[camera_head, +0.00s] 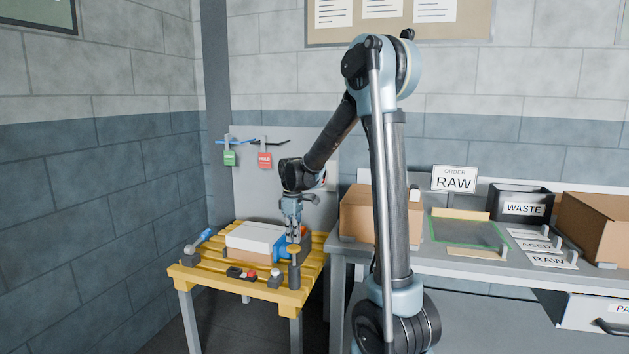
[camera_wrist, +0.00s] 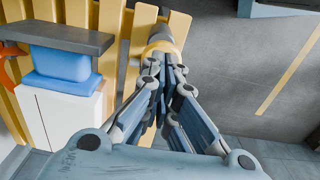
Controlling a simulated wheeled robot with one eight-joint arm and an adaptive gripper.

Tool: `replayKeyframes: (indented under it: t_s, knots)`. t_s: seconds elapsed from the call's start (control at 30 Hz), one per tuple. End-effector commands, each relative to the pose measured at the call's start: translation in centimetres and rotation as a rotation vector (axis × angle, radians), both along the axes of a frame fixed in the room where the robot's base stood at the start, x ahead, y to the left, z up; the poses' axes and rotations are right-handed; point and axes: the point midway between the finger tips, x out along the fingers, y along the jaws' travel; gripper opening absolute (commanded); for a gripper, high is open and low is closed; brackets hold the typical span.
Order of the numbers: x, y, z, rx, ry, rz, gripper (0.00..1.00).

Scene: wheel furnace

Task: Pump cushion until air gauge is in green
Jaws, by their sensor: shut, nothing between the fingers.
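The blue cushion (camera_head: 281,247) sits at the right end of a white block (camera_head: 250,238) on the yellow slatted table. In the wrist view the cushion (camera_wrist: 62,65) lies between a grey plate (camera_wrist: 55,36) and the white block. A dark upright cylinder with a yellow top (camera_head: 294,272), which looks like the pump, stands at the table's front right. Its yellow round top (camera_wrist: 160,45) shows in the wrist view, partly covered by my fingers. My gripper (camera_head: 293,238) is shut and empty, pointing down just above this top; I cannot tell whether they touch. No gauge reading is legible.
The yellow table (camera_head: 205,277) also carries a blue-handled lever (camera_head: 199,241) and small controls with a red knob (camera_head: 250,275). A grey workbench (camera_head: 450,249) with a cardboard box (camera_head: 360,215) stands close on the right. A grey panel with hanging tags is behind.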

Motion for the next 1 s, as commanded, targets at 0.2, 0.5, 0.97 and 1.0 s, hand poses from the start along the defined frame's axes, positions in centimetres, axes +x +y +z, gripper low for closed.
replayKeyframes:
  t_s: [0.2, 0.5, 0.97, 1.0]
  knots:
    - [0.0, 0.0, 1.7, 0.0, 0.0, 0.0, 0.0]
    - [0.0, 0.0, 4.1, 0.0, 0.0, 0.0, 0.0]
    - [0.0, 0.0, 5.7, 0.0, 0.0, 0.0, 0.0]
    - [0.0, 0.0, 5.7, 0.0, 0.0, 0.0, 0.0]
